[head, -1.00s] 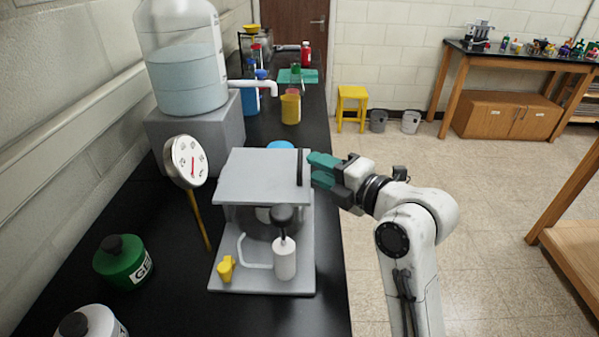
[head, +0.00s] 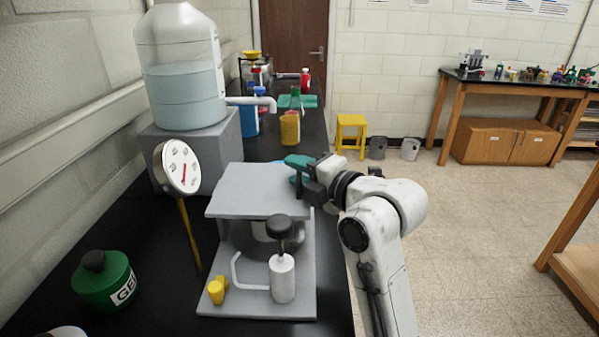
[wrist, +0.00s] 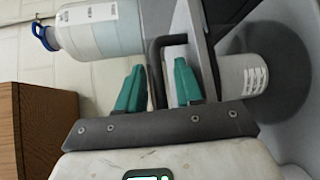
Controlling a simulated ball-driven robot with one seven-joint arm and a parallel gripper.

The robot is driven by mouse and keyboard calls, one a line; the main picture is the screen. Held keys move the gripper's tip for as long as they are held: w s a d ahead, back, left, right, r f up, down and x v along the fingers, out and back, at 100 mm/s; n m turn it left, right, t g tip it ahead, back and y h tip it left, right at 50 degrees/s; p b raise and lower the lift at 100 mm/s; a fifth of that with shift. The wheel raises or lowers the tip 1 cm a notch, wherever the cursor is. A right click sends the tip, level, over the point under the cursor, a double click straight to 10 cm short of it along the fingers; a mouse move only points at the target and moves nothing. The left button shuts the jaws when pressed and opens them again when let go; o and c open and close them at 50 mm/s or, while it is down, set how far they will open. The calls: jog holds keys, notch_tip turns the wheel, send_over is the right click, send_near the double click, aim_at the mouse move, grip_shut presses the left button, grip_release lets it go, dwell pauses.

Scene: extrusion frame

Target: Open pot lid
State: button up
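A grey apparatus (head: 215,303) stands on the black bench, with a flat square grey plate (head: 255,205) on top that looks like the lid. The plate appears level and down. Its black bar handle (wrist: 157,70) shows in the wrist view, standing out from the plate's edge. My gripper (head: 297,166) is at the plate's right edge in the head view, hiding most of the handle. In the wrist view, my gripper (wrist: 158,82) has its teal fingers apart, one on each side of the handle, with visible gaps. Contact is not clear.
A dial gauge (head: 180,167) on a yellow stem stands left of the plate. A large water bottle (head: 181,75) sits on a grey block behind. A white cylinder with black knob (head: 282,278) stands in front. A green jar (head: 104,282) is at left.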

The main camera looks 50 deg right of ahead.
jog(key=shift+c, duration=0.3)
grip_shut()
dwell(0.3)
